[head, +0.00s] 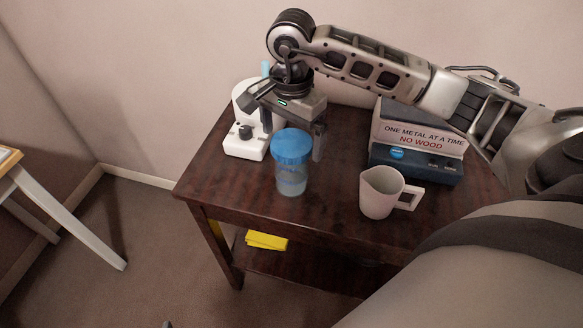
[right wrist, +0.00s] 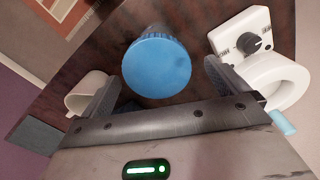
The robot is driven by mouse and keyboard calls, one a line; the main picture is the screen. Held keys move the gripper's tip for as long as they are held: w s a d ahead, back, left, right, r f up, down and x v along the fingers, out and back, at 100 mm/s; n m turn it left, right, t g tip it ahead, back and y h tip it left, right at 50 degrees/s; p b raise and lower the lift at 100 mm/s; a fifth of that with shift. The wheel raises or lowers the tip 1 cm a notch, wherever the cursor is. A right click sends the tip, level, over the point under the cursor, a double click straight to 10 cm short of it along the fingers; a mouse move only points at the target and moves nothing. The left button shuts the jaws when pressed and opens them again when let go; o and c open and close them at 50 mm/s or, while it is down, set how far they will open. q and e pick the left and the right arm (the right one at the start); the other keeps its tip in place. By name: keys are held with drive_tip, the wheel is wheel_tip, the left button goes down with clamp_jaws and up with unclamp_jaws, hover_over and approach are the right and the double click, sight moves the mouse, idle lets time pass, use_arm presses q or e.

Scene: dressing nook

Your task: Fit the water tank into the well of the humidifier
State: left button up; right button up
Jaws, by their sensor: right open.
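The water tank (head: 290,182), a clear cup with a blue lid (head: 292,145), stands upright on the dark wooden table. The lid also shows in the right wrist view (right wrist: 157,66). The white humidifier (head: 245,142) stands just behind and left of the tank, with a dark knob on its front. Its round ring-shaped part shows in the right wrist view (right wrist: 275,82); my arm partly hides it in the head view. My right gripper (head: 293,136) is open at the tank's lid, fingers spread to either side, with gaps visible in the right wrist view. My left gripper is not in view.
A pale mug (head: 379,192) stands right of the tank. A yellow item (head: 266,241) is on the lower shelf. The table's front left is clear.

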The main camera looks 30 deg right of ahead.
sight(292, 167)
drive_tip(key=f, duration=0.2)
drive_tip(key=f+p, duration=0.1)
drive_tip(key=f, duration=0.2)
drive_tip(key=shift+s+a+f, duration=0.1)
drive_tip(key=shift+s+a, duration=0.05)
drive_tip(key=shift+a, duration=0.05)
drive_tip(key=shift+c, duration=0.3)
drive_tip(key=c, duration=1.2)
drive_tip(key=shift+o, duration=0.2)
